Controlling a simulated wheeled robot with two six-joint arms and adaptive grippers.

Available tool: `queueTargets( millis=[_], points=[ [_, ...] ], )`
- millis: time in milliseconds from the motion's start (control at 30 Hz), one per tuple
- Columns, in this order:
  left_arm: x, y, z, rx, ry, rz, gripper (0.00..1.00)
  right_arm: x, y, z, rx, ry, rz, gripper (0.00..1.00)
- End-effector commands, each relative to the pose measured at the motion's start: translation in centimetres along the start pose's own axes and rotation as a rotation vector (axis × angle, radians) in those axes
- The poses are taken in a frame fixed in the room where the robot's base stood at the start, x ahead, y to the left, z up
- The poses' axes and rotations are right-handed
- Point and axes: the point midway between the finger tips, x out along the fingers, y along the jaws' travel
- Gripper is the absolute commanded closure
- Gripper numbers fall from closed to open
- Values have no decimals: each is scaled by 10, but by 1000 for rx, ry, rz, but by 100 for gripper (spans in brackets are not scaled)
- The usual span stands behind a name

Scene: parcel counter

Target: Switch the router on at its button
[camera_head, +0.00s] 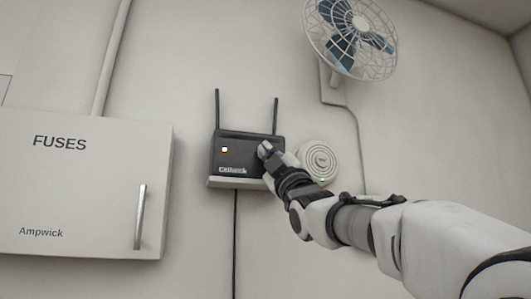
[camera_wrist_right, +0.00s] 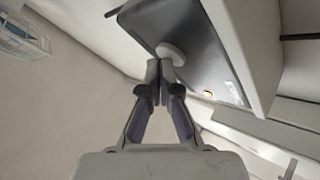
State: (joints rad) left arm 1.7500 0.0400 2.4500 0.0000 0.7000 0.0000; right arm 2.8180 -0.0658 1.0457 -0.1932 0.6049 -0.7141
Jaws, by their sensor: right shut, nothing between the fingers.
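The router (camera_head: 235,152) is a dark box with two upright antennas, on a small wall shelf (camera_head: 222,183). A small pale, amber-edged indicator (camera_head: 224,149) shows on the left of its front; it also shows in the right wrist view (camera_wrist_right: 208,93). My right gripper (camera_head: 264,149) is shut and empty, at the right part of the router's front. In the right wrist view, its fingertips (camera_wrist_right: 160,70) are at a pale round button (camera_wrist_right: 172,50) on the dark face. I cannot tell whether they touch it. In the head view the gripper hides the button. My left gripper is not in view.
A round white device (camera_head: 318,158) with a green light is on the wall just right of my gripper. A caged fan (camera_head: 350,38) hangs above right. A fuse cabinet (camera_head: 85,185) with a handle stands at left. A cable (camera_head: 235,240) hangs below the router.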

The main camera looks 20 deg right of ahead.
Motion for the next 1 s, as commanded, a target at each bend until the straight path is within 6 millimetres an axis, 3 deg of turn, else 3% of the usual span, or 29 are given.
queueTargets(
  millis=[533, 1000],
  points=[
    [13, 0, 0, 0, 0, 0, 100, -10, 6, -6, 0, 0, 0, 100],
    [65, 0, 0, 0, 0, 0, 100, -48, 28, -29, 0, 2, 1, 100]
  ],
)
